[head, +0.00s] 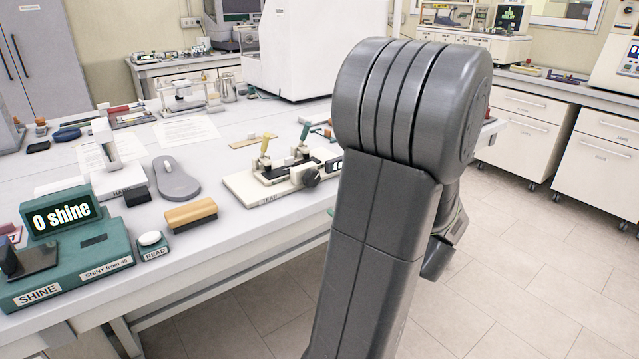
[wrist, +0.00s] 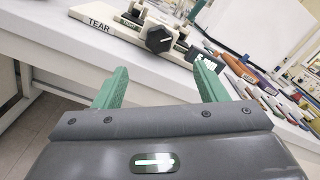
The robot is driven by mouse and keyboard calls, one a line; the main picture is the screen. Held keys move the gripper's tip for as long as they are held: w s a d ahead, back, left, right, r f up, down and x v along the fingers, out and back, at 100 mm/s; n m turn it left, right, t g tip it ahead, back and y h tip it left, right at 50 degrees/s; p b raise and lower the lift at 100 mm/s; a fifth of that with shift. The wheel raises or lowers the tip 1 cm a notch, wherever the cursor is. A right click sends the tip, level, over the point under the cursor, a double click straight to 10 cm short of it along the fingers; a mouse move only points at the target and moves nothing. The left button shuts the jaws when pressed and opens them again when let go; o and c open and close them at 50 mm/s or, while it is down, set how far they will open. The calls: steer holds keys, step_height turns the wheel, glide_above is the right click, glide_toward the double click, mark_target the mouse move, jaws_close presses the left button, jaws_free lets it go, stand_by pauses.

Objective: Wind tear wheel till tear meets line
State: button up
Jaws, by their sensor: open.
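The tear tester (head: 270,185) is a cream base labelled TEAR on the bench, with metal clamps and yellow and green handles on top. Its dark wheel (head: 311,177) is a knob on the front side. In the wrist view the wheel (wrist: 159,39) shows beyond my gripper (wrist: 158,85), above the gap between the fingers. My gripper's two green fingers are apart, with nothing between them, and do not touch the wheel. In the head view my arm hides the gripper and part of the tester's right end. The tear and the line are too small to make out.
The white bench (head: 225,120) carries a wooden-backed brush (head: 191,214), a grey sole-shaped piece (head: 176,179) and a green SHINE device (head: 70,250) reading "0 shine". Several coloured items (wrist: 240,75) lie right of the tester. Open floor (head: 540,220) lies to the right.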

mark_target(314, 180)
steer(key=x, duration=1.2)
steer(key=shift+w+a, duration=0.25)
steer(key=c, duration=1)
